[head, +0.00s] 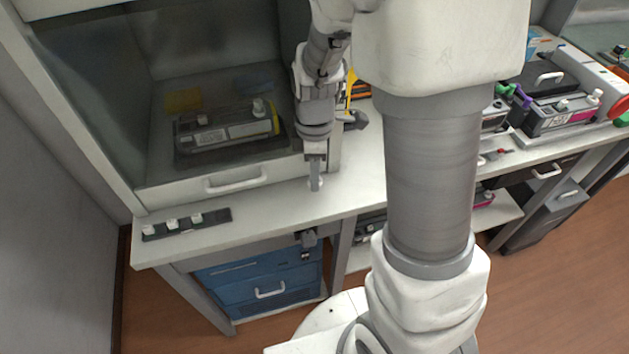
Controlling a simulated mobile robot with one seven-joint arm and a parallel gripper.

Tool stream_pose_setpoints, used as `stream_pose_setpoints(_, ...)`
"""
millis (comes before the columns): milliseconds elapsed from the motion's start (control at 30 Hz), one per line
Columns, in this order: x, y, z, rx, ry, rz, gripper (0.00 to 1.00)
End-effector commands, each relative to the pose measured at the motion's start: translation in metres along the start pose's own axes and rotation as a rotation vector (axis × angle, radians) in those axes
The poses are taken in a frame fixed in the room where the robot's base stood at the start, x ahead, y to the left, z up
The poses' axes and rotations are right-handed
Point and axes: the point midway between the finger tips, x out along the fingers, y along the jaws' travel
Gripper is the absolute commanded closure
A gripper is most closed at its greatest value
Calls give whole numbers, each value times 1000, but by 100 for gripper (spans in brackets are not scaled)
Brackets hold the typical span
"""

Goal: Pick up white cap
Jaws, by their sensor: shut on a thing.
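My gripper (316,184) points down over the light worktop (265,213), just right of the cabinet's front handle. Its fingers are shut on a small pale thing at their tips, which looks like a white cap; it is mostly hidden by the fingers. I cannot tell whether it touches the worktop. Three more white caps (172,224) sit in a row on a dark strip holder (215,217) at the left end of the worktop.
A glass-fronted cabinet (222,183) holding a black and yellow toner cartridge (205,138) stands behind the worktop. A magenta-marked cartridge (560,115) and coloured tools lie at the right. The worktop between the strip and my gripper is clear. Blue drawers (262,273) stand below.

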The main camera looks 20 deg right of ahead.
Motion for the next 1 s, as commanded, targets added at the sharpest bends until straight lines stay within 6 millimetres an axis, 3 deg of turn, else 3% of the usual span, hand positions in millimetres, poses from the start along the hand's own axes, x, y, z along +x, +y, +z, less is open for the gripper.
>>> stream_pose_setpoints(67,-21,1,0,1,3,6,100)
stream_pose_setpoints(367,-18,-62,17,0,1,2,100)
stream_pose_setpoints(567,-17,-114,31,-1,2,3,100)
stream_pose_setpoints(600,-9,-112,30,-1,5,7,100)
stream_pose_setpoints(1000,-12,-151,40,0,3,7,100)
